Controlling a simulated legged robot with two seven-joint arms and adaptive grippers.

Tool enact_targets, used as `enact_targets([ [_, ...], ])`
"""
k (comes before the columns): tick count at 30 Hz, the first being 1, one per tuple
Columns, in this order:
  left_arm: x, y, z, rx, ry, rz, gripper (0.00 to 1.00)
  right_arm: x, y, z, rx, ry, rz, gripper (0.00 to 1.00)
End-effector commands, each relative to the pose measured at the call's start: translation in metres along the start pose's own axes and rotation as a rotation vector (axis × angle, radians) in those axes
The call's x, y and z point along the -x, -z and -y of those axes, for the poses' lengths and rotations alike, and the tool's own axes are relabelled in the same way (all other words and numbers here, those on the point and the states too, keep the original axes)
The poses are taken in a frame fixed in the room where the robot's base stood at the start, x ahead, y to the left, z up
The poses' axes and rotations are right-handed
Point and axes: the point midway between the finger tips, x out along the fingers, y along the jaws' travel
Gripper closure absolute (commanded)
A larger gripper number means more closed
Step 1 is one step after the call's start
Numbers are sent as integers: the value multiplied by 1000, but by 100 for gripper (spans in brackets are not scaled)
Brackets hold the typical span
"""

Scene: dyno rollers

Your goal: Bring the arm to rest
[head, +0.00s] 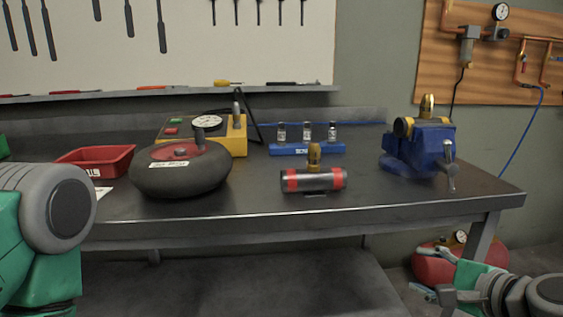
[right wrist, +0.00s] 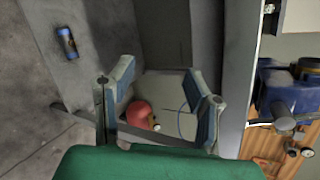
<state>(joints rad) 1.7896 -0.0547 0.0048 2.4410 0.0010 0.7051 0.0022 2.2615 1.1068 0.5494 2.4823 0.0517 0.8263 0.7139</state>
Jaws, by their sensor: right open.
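My right gripper (head: 420,270) is low at the right edge of the head view, in front of the bench and below the level of its top. Its two fingers are apart with nothing between them. In the right wrist view the open fingers (right wrist: 160,78) show clearly, with the floor and a red rounded tank (right wrist: 140,115) seen beyond them. My left arm shows as green and grey links at the left edge of the head view; its gripper is out of the picture.
The red tank (head: 430,268) lies near my right gripper.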

Motion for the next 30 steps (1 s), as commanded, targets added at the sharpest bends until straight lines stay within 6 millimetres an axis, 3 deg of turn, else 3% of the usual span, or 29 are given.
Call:
enact_targets([
  [1,10,0,0,0,0,0,46,-4,-6,-31,112,-100,-1,56],
  [3,17,1,0,0,0,0,46,-5,-7,-75,266,-225,5,56],
  [7,29,2,0,0,0,0,46,8,-1,-151,551,-450,43,56],
  [12,46,2,0,0,0,0,46,46,20,-232,921,-729,145,56],
  [15,56,3,0,0,0,0,46,75,36,-267,1133,-876,231,56],
  [18,63,3,0,0,0,0,46,101,50,-290,1317,-992,320,56],
  [22,69,4,1,0,0,0,46,124,64,-305,1484,-1090,416,56],
  [30,71,4,1,0,0,0,46,136,73,-312,1580,-1141,477,56],
])
